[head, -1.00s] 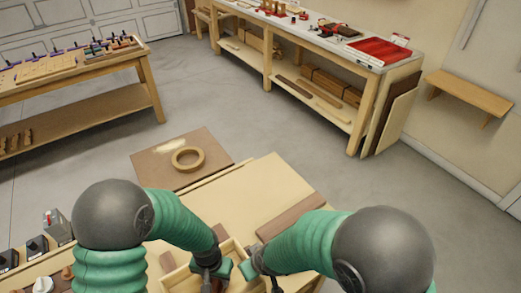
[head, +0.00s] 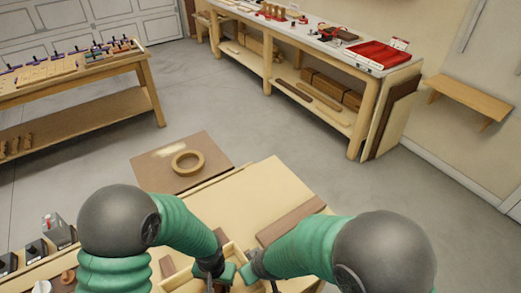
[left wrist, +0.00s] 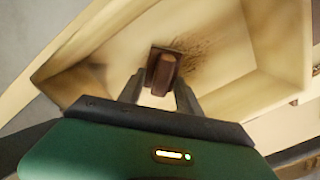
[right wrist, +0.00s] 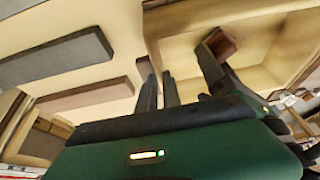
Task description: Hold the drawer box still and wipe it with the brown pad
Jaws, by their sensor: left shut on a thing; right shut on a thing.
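The drawer box (head: 181,279) is an open, pale wooden box at the bottom of the head view. Its inside fills much of the left wrist view (left wrist: 225,25). My left gripper (head: 226,276) is shut on the brown pad (left wrist: 163,72), inside the box against its pale floor. A dark speckled smudge (left wrist: 203,52) lies beside the pad. My right gripper (right wrist: 160,88) is shut on a side wall of the box, with one finger on either side. The pad also shows in the right wrist view (right wrist: 221,43). My arms hide part of the box in the head view.
A brown strip (head: 290,222) lies on the bench top (head: 245,200) beside the box. A wooden ring (head: 187,162) rests on a brown board (head: 150,178) beyond. Dark blocks (head: 37,250) stand at the left. The middle of the bench top is clear.

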